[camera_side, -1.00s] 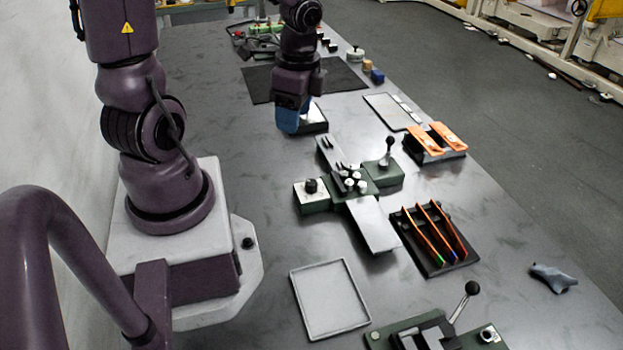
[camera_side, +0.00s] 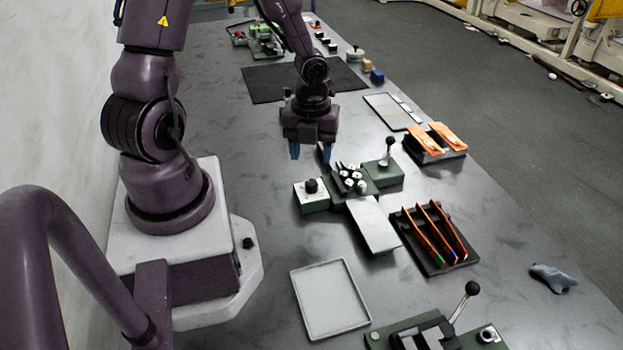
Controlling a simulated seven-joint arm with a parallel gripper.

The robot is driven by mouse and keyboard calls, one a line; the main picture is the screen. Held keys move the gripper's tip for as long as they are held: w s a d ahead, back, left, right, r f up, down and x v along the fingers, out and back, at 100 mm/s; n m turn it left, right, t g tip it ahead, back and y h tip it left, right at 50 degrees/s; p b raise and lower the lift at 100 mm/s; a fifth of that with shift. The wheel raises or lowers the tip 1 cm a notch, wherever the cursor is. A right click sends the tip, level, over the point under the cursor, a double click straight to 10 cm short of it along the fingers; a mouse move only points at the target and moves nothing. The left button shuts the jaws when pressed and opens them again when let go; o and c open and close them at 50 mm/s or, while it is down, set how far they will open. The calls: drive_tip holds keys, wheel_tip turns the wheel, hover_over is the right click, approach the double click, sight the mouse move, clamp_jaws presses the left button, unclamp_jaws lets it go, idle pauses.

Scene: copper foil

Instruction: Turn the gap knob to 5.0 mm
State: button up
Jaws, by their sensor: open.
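A black knob (camera_side: 311,185), which looks like the gap knob, stands on a white-topped green block (camera_side: 313,203) at the left end of a green fixture. Its scale is too small to read. My gripper (camera_side: 311,155) is open and empty, with its blue fingers apart and pointing down. In the picture it is just above the knob, apart from it. The fixture also has white rollers (camera_side: 352,181), a grey plate (camera_side: 373,224) in front and a black-knobbed lever (camera_side: 389,152) on its right. My gripper partly hides the fixture's rear end.
A black rack with orange-edged strips (camera_side: 433,238) stands to the right. An empty grey tray (camera_side: 329,299) lies in front. A second lever device (camera_side: 428,333) stands at the front edge. A black mat (camera_side: 262,84) lies behind.

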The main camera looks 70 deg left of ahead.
sight(311, 183)
wheel_tip(311, 183, down, 8)
drive_tip(key=shift+r, duration=0.15)
idle(0.3)
drive_tip(key=c, duration=0.9)
